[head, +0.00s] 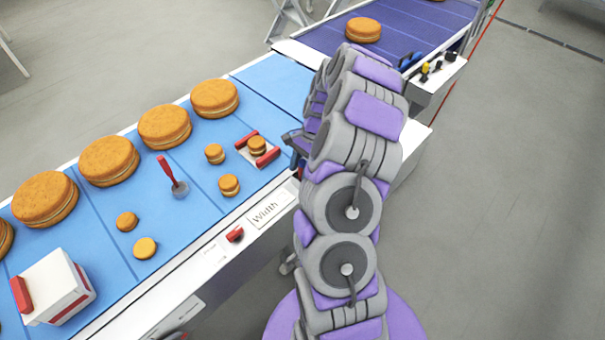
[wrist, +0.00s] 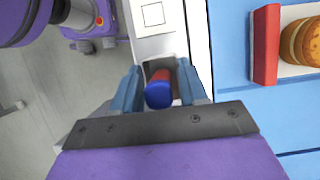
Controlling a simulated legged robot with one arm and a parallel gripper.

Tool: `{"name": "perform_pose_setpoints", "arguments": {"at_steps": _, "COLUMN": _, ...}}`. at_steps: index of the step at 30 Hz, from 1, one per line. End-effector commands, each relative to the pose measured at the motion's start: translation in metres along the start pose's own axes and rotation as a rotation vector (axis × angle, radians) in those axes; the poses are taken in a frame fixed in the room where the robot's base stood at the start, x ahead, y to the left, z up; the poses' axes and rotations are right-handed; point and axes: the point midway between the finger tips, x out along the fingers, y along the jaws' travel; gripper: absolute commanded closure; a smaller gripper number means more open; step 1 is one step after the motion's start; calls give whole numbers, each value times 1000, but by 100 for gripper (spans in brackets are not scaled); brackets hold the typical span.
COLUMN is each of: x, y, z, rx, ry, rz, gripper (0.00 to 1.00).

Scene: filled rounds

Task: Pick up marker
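The marker (wrist: 159,88) shows in the wrist view as a short red piece with a blue end, over a grey square patch on the white rail. My gripper (wrist: 160,72) has its two blue fingers on either side of the marker. A narrow gap shows at the right finger; the left finger is very close to the marker, and I cannot tell if it touches. In the head view my gripper (head: 294,142) is mostly hidden behind my arm at the belt's right edge, and I cannot make out the marker there.
A blue conveyor belt (head: 205,165) carries large and small filled rounds. A red-handled tool (head: 168,172), a white-and-red box (head: 55,288) and a small tray with red sides (wrist: 266,45) stand on it. The white rail (head: 215,252) has a red knob (head: 235,234). Open floor lies right.

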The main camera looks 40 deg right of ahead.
Motion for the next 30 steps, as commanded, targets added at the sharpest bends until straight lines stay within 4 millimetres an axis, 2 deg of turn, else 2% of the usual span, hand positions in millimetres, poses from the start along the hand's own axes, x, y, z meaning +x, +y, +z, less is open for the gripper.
{"name": "perform_pose_setpoints", "arguments": {"at_steps": 2, "x": 0, "y": 0, "z": 0, "rx": 0, "ry": 0, "rz": 0, "gripper": 65}}
{"name": "perform_pose_setpoints", "arguments": {"at_steps": 13, "x": 0, "y": 0, "z": 0, "rx": 0, "ry": 0, "rz": 0, "gripper": 100}}
{"name": "perform_pose_setpoints", "arguments": {"at_steps": 23, "x": -4, "y": 0, "z": 1, "rx": 0, "ry": 1, "rz": -1, "gripper": 100}}
{"name": "perform_pose_setpoints", "arguments": {"at_steps": 26, "x": -12, "y": -1, "z": 4, "rx": 0, "ry": 2, "rz": -2, "gripper": 100}}
{"name": "perform_pose_setpoints", "arguments": {"at_steps": 30, "x": -32, "y": -1, "z": 12, "rx": -1, "ry": 5, "rz": -4, "gripper": 100}}
